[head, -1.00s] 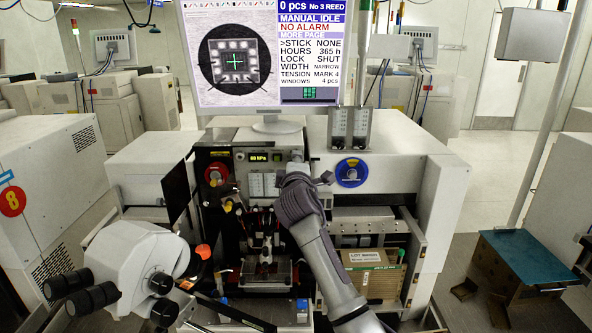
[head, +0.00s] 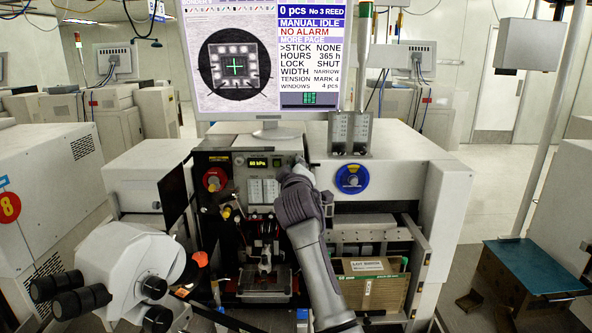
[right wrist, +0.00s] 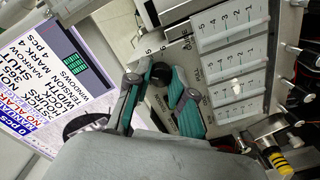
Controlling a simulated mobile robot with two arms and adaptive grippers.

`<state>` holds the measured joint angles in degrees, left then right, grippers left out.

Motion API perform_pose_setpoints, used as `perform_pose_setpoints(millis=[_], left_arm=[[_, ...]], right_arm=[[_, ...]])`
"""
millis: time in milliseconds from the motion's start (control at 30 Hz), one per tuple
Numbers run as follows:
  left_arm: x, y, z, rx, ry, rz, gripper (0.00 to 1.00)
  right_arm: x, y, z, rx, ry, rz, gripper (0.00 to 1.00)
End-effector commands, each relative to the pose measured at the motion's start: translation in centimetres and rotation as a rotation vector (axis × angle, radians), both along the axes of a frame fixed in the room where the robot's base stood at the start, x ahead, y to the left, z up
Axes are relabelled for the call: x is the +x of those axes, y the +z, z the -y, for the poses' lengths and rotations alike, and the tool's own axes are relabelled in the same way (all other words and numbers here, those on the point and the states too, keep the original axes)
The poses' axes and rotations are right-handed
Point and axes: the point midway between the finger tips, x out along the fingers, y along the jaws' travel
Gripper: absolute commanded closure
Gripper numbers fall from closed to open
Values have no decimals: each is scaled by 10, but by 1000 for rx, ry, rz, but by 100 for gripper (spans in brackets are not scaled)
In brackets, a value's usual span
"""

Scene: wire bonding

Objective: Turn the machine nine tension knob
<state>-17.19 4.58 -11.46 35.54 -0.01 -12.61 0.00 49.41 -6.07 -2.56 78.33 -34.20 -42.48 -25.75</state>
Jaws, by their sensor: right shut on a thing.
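The bonding machine's front panel (head: 226,160) stands ahead, below a monitor (head: 232,62) that reads TENSION MARK 4. My right gripper (head: 297,165) reaches the panel's upper right, and its own body hides the knob there in the head view. In the right wrist view a small black knob (right wrist: 161,73) sits on the panel with printed marks around it. My right gripper (right wrist: 156,84) has its teal-padded fingers on either side of this knob and is shut on it. The knob's pointer cannot be made out. My left gripper is not in view.
A white microscope head (head: 132,262) stands at the front left. A blue round dial (head: 351,176) is right of my arm. White label strips (right wrist: 232,60) lie beside the knob, and a yellow-black striped part (right wrist: 277,160) is at the lower right.

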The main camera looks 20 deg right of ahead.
Motion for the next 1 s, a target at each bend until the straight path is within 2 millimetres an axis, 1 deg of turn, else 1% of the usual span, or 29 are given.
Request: perform_pose_setpoints(millis=[367,400,533,867,1000], left_arm=[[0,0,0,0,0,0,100],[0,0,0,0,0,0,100],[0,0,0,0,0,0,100],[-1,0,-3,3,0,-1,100],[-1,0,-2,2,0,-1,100]], right_arm=[[0,-1,0,5,0,-2,100],[0,-1,0,5,0,-2,75],[0,-1,0,4,1,-1,53],[-1,0,-1,3,0,1,53],[-13,-1,-4,4,1,0,53]])
